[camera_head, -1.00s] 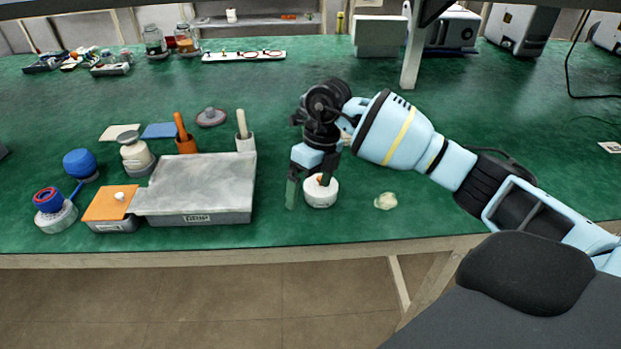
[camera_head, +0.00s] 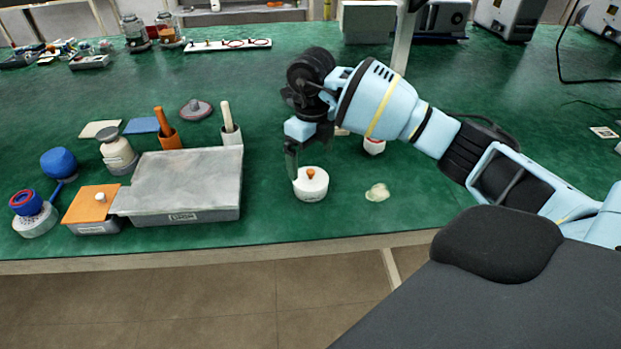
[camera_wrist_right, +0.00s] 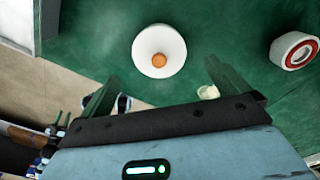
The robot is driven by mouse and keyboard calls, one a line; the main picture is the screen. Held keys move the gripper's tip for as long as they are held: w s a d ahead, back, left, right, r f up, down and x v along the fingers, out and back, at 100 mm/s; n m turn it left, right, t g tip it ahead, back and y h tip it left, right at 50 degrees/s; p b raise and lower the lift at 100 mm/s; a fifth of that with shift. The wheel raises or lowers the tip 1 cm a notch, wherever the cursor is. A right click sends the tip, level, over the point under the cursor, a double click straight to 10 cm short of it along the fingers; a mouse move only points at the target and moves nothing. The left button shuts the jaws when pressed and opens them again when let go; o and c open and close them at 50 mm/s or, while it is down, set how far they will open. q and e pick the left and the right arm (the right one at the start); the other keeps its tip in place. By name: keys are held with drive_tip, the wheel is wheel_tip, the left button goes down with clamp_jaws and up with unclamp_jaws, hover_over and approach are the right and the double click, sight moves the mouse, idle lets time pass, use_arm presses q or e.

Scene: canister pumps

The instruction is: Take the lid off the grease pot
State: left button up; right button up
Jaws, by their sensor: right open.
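The grease pot (camera_head: 311,190) is a small white round pot near the table's front edge. Its white lid with an orange knob (camera_head: 311,174) sits on top. The lid also shows from above in the right wrist view (camera_wrist_right: 150,38), ahead of the fingers. My right gripper (camera_head: 306,158) is open and empty, just behind and above the pot. In the wrist view its fingers (camera_wrist_right: 165,86) are spread wide, with the knob beyond them and nothing between them. One fingertip overlaps the pot's left edge in the head view; I cannot tell whether it touches. My left gripper is not in view.
A grey-lidded box (camera_head: 190,180) stands left of the pot, with an orange-lidded box (camera_head: 88,208) beside it. A pale blob (camera_head: 377,192) lies to the right. A red-and-white round item (camera_head: 374,146) stands partly behind my arm. The front right table is mostly clear.

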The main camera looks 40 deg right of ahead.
sight(311, 171)
wheel_tip(311, 171, down, 5)
drive_tip(key=shift+f, duration=0.1)
drive_tip(key=shift+c, duration=0.3)
drive_tip(key=c, duration=0.9)
